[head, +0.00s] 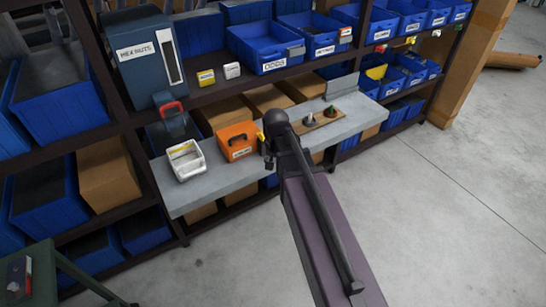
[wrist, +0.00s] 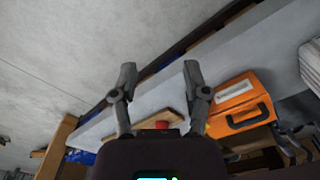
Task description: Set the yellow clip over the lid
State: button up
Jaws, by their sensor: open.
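An orange case (head: 238,141) with a dark handle and a white label stands on the grey bench. It also shows at the right in the wrist view (wrist: 240,103); I cannot tell whether its top is the lid. A small yellow piece (head: 261,137), perhaps the clip, shows at the case's right side, beside my arm. My gripper is open and empty in the wrist view (wrist: 158,76), its fingers spread above the bench, left of the case. In the head view my arm mostly hides the gripper.
A white basket (head: 186,160) stands left of the case on the bench (head: 207,190). A wooden board (head: 317,121) with small parts lies to the right. Blue bins (head: 265,47), a yellow box (head: 206,78) and a white box (head: 232,70) stand on the shelf behind.

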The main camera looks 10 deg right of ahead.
jog(key=s+f+n+b, duration=0.3)
jog(key=s+f+n, duration=0.1)
jog(key=s, duration=0.5)
jog(key=shift+s+d+b, duration=0.15)
jog(key=shift+s+b, duration=0.15)
jog(key=shift+a, duration=0.2)
dwell(1.4)
